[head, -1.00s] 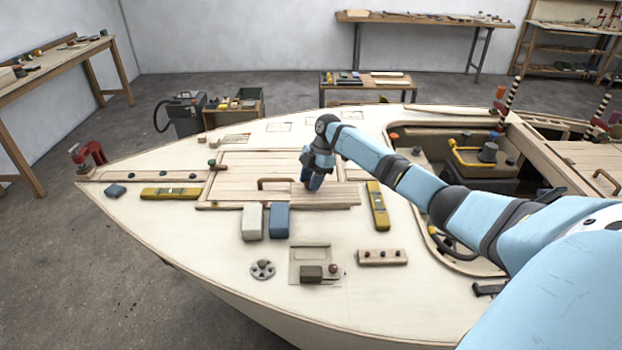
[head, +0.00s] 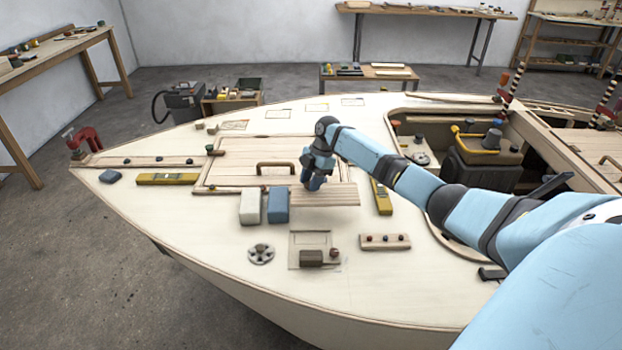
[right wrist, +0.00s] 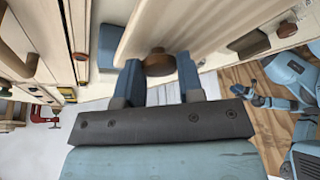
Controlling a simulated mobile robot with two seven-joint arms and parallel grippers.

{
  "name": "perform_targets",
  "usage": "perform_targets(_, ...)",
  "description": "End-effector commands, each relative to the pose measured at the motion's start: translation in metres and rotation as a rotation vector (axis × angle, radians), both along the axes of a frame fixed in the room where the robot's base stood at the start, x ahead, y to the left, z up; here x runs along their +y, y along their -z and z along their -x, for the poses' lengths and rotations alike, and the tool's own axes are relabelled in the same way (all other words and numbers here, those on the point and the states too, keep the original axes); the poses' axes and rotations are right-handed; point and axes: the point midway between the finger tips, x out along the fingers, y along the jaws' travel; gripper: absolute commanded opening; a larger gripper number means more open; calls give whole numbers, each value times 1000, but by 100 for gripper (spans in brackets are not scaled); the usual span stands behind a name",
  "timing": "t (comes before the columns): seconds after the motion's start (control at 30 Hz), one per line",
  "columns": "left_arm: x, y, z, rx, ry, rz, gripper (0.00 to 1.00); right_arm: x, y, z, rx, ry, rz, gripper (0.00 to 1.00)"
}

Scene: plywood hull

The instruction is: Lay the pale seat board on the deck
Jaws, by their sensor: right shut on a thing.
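My right gripper (head: 318,184) is shut on a brown knob on the pale board; the knob (right wrist: 158,62) shows between its two blue fingers in the right wrist view. The pale, slatted seat board (head: 335,196) is below the gripper in the head view, in front of the hatch panel and right of the blue block. It also shows in the right wrist view (right wrist: 185,22). I cannot tell whether its underside touches the deck (head: 210,230). My left gripper is not in view.
A blue block (head: 278,206) and a white block (head: 250,207) stand close left of the board. A yellow level (head: 382,199) lies at its right end. A hatch with a handle (head: 276,166) is behind. A knobbed strip (head: 385,242) lies in front; bare deck is farther left.

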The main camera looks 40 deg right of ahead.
Motion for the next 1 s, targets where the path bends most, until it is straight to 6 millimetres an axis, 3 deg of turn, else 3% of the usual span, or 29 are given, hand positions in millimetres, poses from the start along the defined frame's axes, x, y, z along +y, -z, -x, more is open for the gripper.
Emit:
perform_targets(0.6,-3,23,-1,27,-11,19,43,0,46,0,1,0,-1,6)
perform_targets(1.0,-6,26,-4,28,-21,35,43,0,61,0,-1,0,0,6)
